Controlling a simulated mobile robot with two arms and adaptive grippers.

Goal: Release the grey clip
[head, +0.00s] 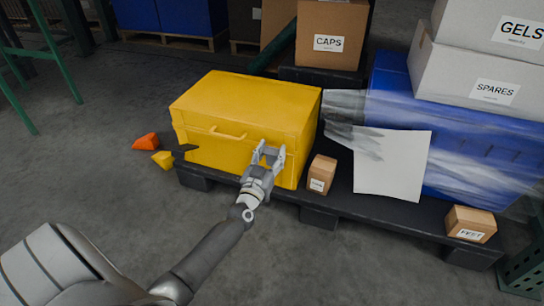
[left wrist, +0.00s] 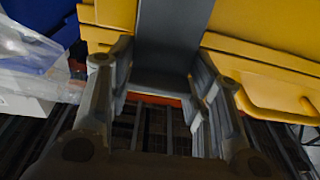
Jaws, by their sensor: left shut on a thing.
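A closed yellow tote (head: 245,105) with a front handle stands on the left part of a black pallet (head: 345,198). My left gripper (head: 268,153) is at the tote's front face, to the right of the handle. In the left wrist view, the gripper (left wrist: 165,100) has one finger on each side of the wide grey clip (left wrist: 168,45), which lies against the yellow tote (left wrist: 265,60). The gripper is shut on the clip. In the head view the gripper mostly hides the clip. My right gripper is not in view.
A small carton (head: 321,174) stands close to the right of the gripper. A blue tote (head: 460,150) under clear wrap, with a white sheet (head: 392,165), fills the right. An orange piece (head: 146,142) and a yellow piece (head: 162,158) lie on the floor at left.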

